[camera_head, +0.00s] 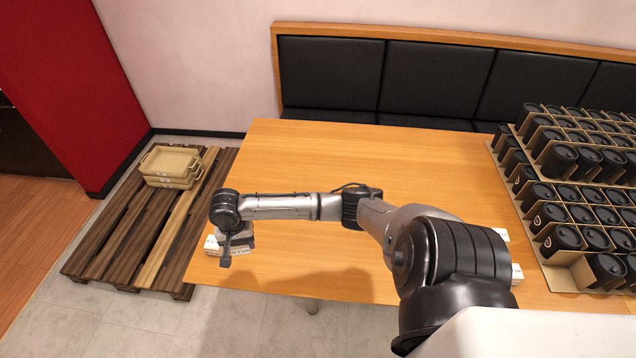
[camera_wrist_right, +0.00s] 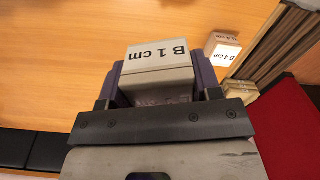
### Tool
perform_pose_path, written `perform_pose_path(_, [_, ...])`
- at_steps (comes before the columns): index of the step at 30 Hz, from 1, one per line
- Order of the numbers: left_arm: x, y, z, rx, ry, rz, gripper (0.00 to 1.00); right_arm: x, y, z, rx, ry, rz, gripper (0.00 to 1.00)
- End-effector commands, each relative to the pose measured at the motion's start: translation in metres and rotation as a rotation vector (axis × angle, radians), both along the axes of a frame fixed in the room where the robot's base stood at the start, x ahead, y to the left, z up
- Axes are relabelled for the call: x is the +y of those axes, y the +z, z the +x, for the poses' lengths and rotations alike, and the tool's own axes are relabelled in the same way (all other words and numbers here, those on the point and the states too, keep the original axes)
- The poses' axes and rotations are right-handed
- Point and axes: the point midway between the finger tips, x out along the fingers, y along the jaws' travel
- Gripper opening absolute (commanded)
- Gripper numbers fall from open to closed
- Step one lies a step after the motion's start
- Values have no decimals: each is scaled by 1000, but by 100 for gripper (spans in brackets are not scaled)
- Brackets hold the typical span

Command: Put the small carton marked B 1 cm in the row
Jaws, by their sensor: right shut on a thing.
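In the wrist view a small white carton (camera_wrist_right: 158,62) marked "B 1 cm" sits between the two fingers of my right gripper (camera_wrist_right: 160,82), which is shut on it. A second small box (camera_wrist_right: 222,55), also with a printed label that seems to read "1 cm", stands on the wooden table (camera_wrist_right: 60,60) close by, apart from the held carton. In the head view my right gripper (camera_head: 232,245) is over the table's left end, with pale cartons (camera_head: 212,245) at it, partly hidden by the wrist. My left gripper is not in view.
Cardboard dividers with many black canisters (camera_head: 565,160) fill the table's right side. Pale boxes (camera_head: 516,272) show partly behind my arm. A pallet (camera_head: 120,240) with stacked tan trays (camera_head: 170,165) stands left of the table. The table's back middle is clear.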

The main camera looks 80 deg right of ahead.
Motion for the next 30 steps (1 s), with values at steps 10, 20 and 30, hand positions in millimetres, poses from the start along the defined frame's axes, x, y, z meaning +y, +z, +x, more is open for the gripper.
perform_pose_path(10, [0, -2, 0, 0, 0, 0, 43, -87, -41, -70, 3, -256, 1, 33])
perform_pose_path(20, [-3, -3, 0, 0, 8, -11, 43, -105, -47, -84, -1, -307, 3, 33])
perform_pose_path(30, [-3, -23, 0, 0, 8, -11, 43, -84, -84, -28, -3, -306, 6, 33])
